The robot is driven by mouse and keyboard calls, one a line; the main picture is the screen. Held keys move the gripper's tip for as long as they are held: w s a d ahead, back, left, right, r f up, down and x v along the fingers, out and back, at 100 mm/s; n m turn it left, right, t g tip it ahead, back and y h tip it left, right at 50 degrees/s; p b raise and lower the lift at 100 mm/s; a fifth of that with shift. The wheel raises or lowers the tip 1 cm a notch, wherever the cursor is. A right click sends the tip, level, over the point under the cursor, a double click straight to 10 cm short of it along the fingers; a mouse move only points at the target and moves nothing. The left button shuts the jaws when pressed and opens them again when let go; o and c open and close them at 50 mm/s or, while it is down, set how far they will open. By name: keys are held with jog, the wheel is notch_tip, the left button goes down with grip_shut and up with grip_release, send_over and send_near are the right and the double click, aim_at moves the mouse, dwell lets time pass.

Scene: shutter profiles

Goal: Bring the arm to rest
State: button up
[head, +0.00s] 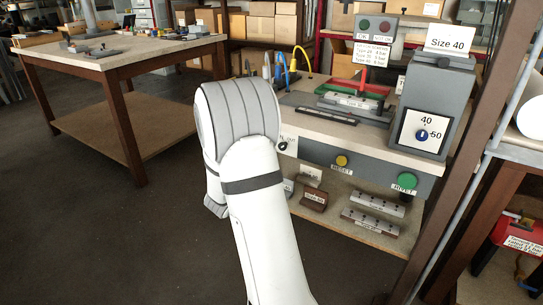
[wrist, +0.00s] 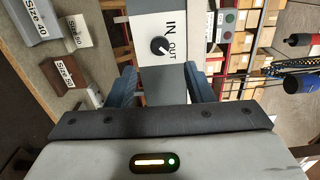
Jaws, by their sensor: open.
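My gripper (wrist: 162,84) shows in the wrist view with its two blue fingers apart and nothing between them. Beyond the fingertips is the grey front of the bench, with a white IN/OUT plate and a black knob (wrist: 160,46). The gap between fingers and knob is hard to judge. In the head view my white arm reaches up to the bench's left end, and its bent joint hides the gripper. The knob also shows at the arm's right edge (head: 283,145).
The bench (head: 330,135) carries a grey box (head: 435,100) with a size dial, a red-and-green fixture (head: 355,95), and yellow and green buttons on its front. Labelled blocks (head: 372,221) lie on its lower shelf. A wooden table (head: 125,55) stands back left. Floor between is clear.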

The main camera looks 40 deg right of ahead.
jog(key=shift+a, duration=0.1)
dwell(0.4)
jog(key=a+r+n+t+y+p, duration=0.4)
jog(key=a+r+n+y+p, duration=1.05)
jog(key=a+r+n, duration=0.4)
jog(key=s+a+r+n+g+y+p, duration=0.3)
jog(key=s+a+r+n+p, duration=0.3)
jog(key=s+a+p, duration=0.25)
jog(key=s+r+n+g+p, duration=0.2)
jog(key=s+n, duration=0.1)
jog(key=s, duration=0.5)
jog(key=s+a+r+n+g+p, duration=0.1)
jog(key=s+r+n+g+p, duration=0.2)
jog(key=s, duration=0.5)
jog(key=shift+r+n+h, duration=0.25)
jog(key=shift+n+h, duration=0.2)
jog(key=shift+n, duration=0.2)
jog(key=shift+c, duration=1.3)
